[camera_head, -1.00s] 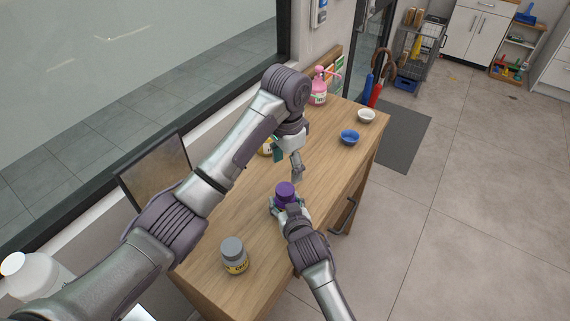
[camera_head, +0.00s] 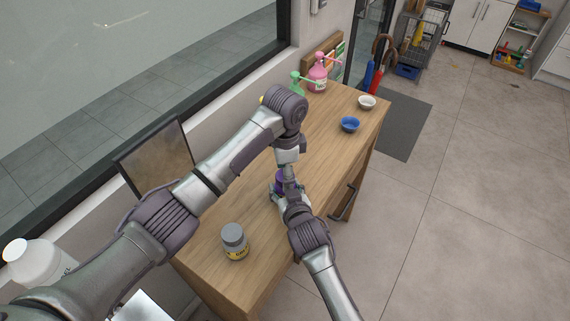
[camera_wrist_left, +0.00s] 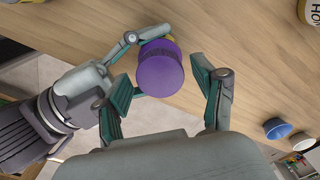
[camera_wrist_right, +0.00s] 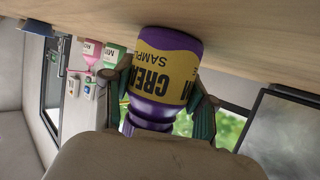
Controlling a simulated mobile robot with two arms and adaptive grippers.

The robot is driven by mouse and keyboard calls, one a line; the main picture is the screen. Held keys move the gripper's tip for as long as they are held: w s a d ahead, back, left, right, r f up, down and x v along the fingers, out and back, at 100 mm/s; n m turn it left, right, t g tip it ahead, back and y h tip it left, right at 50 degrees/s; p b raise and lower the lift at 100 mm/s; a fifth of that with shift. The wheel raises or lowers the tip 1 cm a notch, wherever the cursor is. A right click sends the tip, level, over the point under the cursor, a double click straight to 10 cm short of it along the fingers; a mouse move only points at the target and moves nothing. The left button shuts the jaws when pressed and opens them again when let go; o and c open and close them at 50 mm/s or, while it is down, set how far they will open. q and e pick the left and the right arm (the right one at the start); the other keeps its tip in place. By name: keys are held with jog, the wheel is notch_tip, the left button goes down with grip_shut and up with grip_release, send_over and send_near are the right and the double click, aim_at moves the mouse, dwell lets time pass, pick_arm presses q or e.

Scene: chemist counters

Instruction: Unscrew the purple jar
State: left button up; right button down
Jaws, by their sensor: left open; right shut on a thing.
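The purple jar (camera_head: 280,184) stands on the wooden counter, mostly hidden by my arms in the head view. In the right wrist view the jar (camera_wrist_right: 165,65) shows a yellow label, with its lid toward the camera's lower side. My right gripper (camera_wrist_right: 165,95) is shut on the jar's body, one finger on each side. In the left wrist view the round purple lid (camera_wrist_left: 160,70) faces the camera. My left gripper (camera_wrist_left: 165,105) is open above it, its fingers spread on either side of the lid and apart from it.
A grey-lidded jar with a yellow label (camera_head: 235,242) stands at the counter's near end. A blue bowl (camera_head: 349,125), a white bowl (camera_head: 367,102), a pink bottle (camera_head: 318,78) and a green bottle (camera_head: 297,84) stand toward the far end. The wooden counter (camera_head: 325,140) is clear between.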

pick_arm(q)
jog(key=shift+f, duration=0.1)
pick_arm(e)
jog(key=shift+f, duration=0.15)
pick_arm(q)
jog(key=c, duration=1.2)
jog(key=n, duration=0.5)
jog(key=shift+d, duration=0.1)
jog(key=n, duration=0.4)
jog(key=shift+n, duration=0.4)
jog(key=shift+r, duration=0.2)
jog(key=shift+r, duration=1)
